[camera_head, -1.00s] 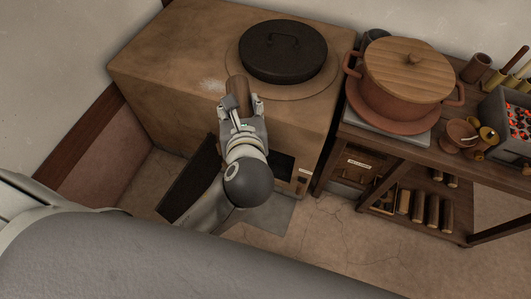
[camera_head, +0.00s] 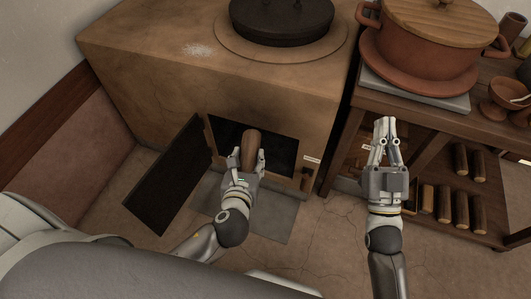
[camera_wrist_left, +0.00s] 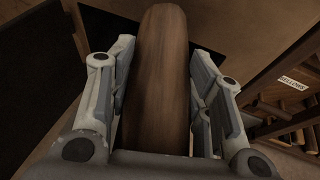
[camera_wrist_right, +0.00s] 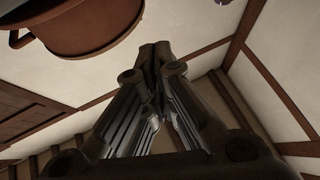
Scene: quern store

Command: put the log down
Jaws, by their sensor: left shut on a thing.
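The log (camera_head: 250,147) is brown and roughly cylindrical. My left gripper (camera_head: 245,163) is shut on it, and its far end points at the dark firebox opening (camera_head: 280,153) in the front of the clay stove (camera_head: 170,75). In the left wrist view the log (camera_wrist_left: 162,75) lies lengthwise between the two fingers. From the head view I cannot tell whether its tip is inside the opening. My right gripper (camera_head: 384,130) points up in front of the wooden shelf table, with its fingertips together and nothing seen between them; the right wrist view shows the fingertips (camera_wrist_right: 155,50) meeting.
The firebox door (camera_head: 168,178) hangs open to the left of the opening. A grey plate (camera_head: 262,212) lies on the floor below it. A clay pot (camera_head: 428,40) sits on the table above my right gripper.

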